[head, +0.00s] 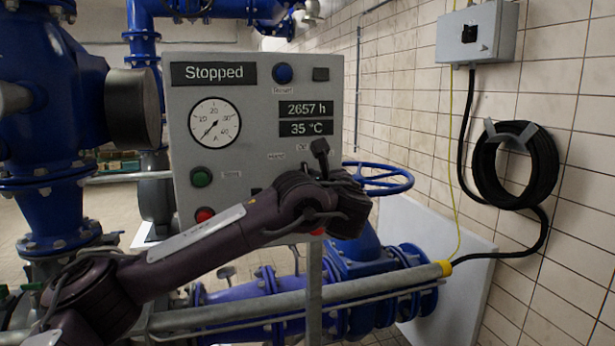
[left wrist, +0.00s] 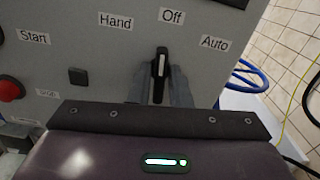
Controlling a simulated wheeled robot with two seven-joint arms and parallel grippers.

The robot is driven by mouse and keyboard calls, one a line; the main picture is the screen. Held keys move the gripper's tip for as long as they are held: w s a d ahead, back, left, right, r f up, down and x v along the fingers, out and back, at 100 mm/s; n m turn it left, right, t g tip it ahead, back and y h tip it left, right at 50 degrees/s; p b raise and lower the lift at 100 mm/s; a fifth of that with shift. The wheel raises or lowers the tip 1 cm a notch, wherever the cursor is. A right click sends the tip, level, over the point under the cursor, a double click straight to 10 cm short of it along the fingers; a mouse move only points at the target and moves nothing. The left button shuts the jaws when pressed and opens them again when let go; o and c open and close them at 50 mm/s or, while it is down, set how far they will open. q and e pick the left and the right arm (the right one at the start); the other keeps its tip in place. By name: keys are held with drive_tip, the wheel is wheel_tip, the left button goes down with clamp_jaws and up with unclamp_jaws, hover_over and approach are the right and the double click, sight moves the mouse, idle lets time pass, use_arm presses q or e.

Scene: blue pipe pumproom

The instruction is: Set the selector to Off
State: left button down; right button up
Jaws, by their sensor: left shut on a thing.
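The selector (left wrist: 161,62) is a black knob with a white mark on the grey control panel (head: 258,75). In the left wrist view its mark points up toward the Off label (left wrist: 172,16), between the Hand label (left wrist: 115,21) and the Auto label (left wrist: 214,42). My left gripper (left wrist: 160,90) is shut on the knob, with one grey finger on each side of it. In the head view my left arm crosses in front of the panel's lower part, and its wrist covers the fingers and much of the selector area. My right gripper is not in view.
The panel display (head: 213,73) reads "Stopped". A green button (head: 201,177) and a red button (head: 205,214) sit left of my wrist. A blue handwheel (head: 380,179) and blue pipes stand behind the panel. A coiled black cable (head: 548,160) hangs on the tiled wall.

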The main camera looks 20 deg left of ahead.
use_arm(q)
drive_tip(key=shift+m, duration=0.6)
drive_tip(key=shift+f, duration=0.1)
drive_tip(key=c, duration=1.5)
unclamp_jaws()
drive_tip(key=v, duration=0.7)
drive_tip(key=shift+s+d+b, duration=0.25)
drive_tip(key=shift+s+b, duration=0.05)
drive_tip(key=shift+b, duration=0.05)
